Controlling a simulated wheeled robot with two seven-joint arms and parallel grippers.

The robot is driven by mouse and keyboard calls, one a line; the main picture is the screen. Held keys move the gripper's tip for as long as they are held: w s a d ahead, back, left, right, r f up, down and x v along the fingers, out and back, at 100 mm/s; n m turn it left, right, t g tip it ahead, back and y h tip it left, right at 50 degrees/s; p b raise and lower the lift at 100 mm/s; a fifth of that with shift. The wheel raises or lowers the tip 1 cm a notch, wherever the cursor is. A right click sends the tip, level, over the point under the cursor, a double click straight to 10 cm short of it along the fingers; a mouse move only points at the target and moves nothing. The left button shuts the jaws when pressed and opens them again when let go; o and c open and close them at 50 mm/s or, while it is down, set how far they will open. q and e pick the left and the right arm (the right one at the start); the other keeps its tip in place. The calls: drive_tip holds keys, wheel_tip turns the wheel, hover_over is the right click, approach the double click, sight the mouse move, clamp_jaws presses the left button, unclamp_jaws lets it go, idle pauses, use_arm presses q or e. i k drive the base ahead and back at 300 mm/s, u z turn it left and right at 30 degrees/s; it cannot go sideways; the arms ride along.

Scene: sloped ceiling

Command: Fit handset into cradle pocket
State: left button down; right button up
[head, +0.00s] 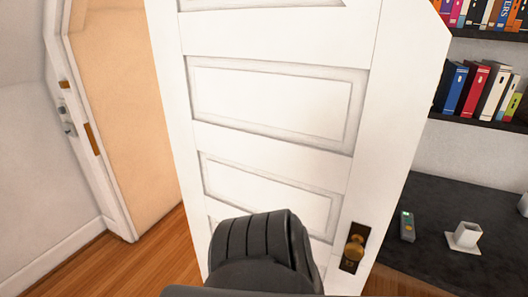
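The handset (407,227) lies on the dark tabletop (450,205) at the right, behind the open door's edge. It is dark and slim with a small green patch at its upper end. The cradle (464,237), a small white box-like holder on a flat base, stands on the same surface to the right of the handset, apart from it. Its pocket faces up and looks empty. Neither of my grippers shows in the head view.
A white panelled door (270,110) with a brass knob (355,248) stands open across the middle, close in front of me. A doorway opens at the left. Shelves of books (480,90) hang above the dark tabletop. Wooden floor shows at lower left.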

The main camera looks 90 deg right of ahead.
sight(465, 236)
drive_tip(key=z, duration=2.15)
